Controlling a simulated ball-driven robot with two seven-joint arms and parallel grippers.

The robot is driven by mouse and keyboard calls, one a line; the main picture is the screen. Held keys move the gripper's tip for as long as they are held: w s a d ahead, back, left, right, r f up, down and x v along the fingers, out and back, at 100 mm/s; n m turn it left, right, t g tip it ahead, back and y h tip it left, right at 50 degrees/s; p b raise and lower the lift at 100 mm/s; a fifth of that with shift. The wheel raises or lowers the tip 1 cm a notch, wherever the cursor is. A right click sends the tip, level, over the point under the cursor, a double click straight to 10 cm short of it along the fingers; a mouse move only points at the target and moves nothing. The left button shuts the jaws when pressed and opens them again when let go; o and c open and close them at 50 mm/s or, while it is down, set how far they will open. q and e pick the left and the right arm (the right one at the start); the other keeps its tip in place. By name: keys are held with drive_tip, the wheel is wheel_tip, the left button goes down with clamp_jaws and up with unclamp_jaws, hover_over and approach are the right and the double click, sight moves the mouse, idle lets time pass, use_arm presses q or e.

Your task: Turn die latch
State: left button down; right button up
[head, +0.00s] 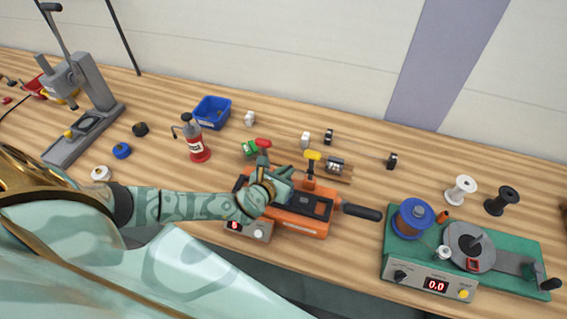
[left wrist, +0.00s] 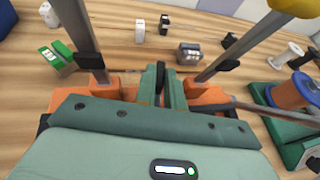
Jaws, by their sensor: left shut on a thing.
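An orange machine (head: 300,222) sits on the bench, with a dark flat panel on top and a black handle (head: 362,212) at its right end. A red-topped lever (head: 263,144) and a yellow-topped lever (head: 313,157) stand up from it. My left gripper (head: 284,174) is over the machine's back edge, between these two levers. In the left wrist view its green fingers (left wrist: 162,88) are shut on a small dark piece, the die latch (left wrist: 160,77), between the two posts. The fingers hide most of the latch, so its angle is hard to tell. My right gripper is not in view.
A red bottle (head: 196,142) and a blue bin (head: 212,111) stand left of the machine. A green block (head: 250,149) lies close behind it. A green winding unit (head: 520,258) with a blue spool (head: 411,218) stands right. A grey lever press (head: 92,85) stands far left.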

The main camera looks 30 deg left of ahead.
use_arm(q)
drive_tip(key=shift+d+n+y+p, duration=0.2)
drive_tip(key=shift+n+y+p, duration=0.55)
drive_tip(key=shift+n+y, duration=0.65)
drive_tip(key=shift+w+y, duration=0.1)
drive_tip(key=shift+y, duration=0.3)
drive_tip(key=c, duration=1.5)
unclamp_jaws()
drive_tip(key=v, duration=0.5)
drive_tip(key=p+v, duration=0.1)
drive_tip(key=v, duration=1)
drive_tip(key=shift+r+p, duration=0.3)
drive_tip(key=shift+r, duration=0.05)
